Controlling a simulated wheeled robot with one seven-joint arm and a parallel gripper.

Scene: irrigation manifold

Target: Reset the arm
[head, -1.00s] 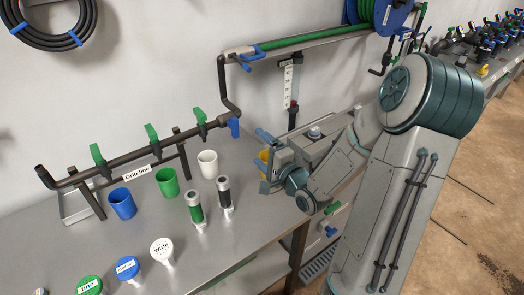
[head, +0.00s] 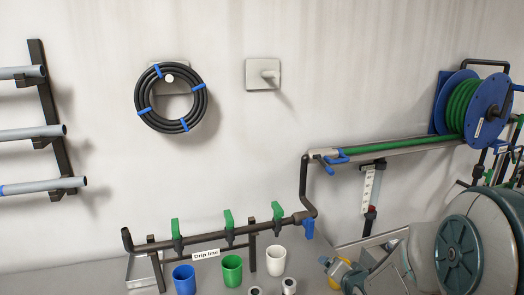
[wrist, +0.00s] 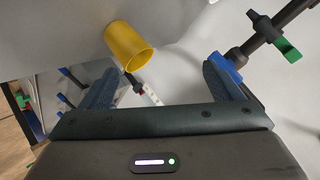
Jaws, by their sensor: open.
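My gripper (head: 327,271) is at the bottom right of the head view, beside the right end of the drip line. In the wrist view its two blue fingers stand wide apart with nothing between their tips (wrist: 160,80). A yellow cup (wrist: 129,46) shows beyond the fingers in the wrist view, apart from them as far as I can tell. A bit of yellow (head: 344,274) shows behind my gripper in the head view, mostly hidden. My arm fills the lower right corner of the head view.
The drip line (head: 205,240) with green valves runs along the bench. Blue (head: 184,279), green (head: 232,270) and white (head: 275,261) cups stand before it. A coiled black hose (head: 170,97), an empty peg plate (head: 263,74) and a hose reel (head: 470,108) are on the wall.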

